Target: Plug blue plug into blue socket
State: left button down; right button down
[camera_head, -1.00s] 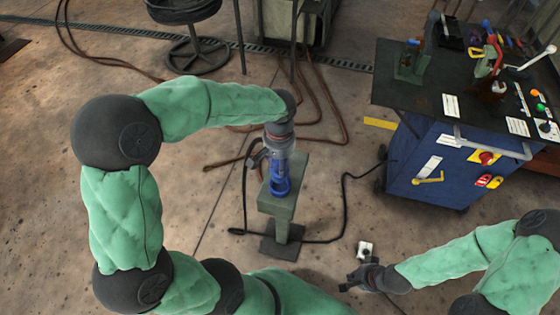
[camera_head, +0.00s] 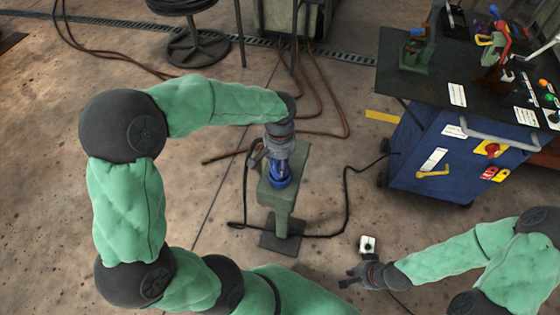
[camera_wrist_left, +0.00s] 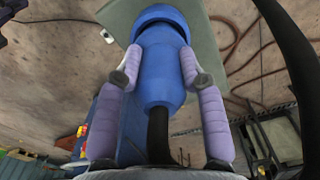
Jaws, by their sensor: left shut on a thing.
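My left gripper (camera_head: 281,168) points down over a grey-green stand (camera_head: 283,197). In the left wrist view, its two fingers (camera_wrist_left: 162,75) are shut on the blue plug (camera_wrist_left: 163,75) from both sides. A black cable runs from the plug's near end. Beyond the plug is a wider blue collar (camera_wrist_left: 162,14), in line with it, in front of the stand's plate (camera_wrist_left: 217,35); it looks like the blue socket. I cannot tell how deep the plug sits in it. In the head view, blue shows below the gripper at the stand. My right gripper (camera_head: 348,277) is low at the right, away from the stand; its finger opening is unclear.
A blue cabinet (camera_head: 447,165) with a dark tabletop (camera_head: 440,78) stands at the right, tools on it. A small white box (camera_head: 367,245) is near my right gripper. Cables and hoses lie on the floor around the stand. A stool (camera_head: 199,47) is at the back.

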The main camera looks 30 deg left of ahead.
pick_arm(q)
jog(key=c, duration=0.7)
grip_release()
notch_tip(320, 180, up, 12)
jog(key=shift+r, duration=0.1)
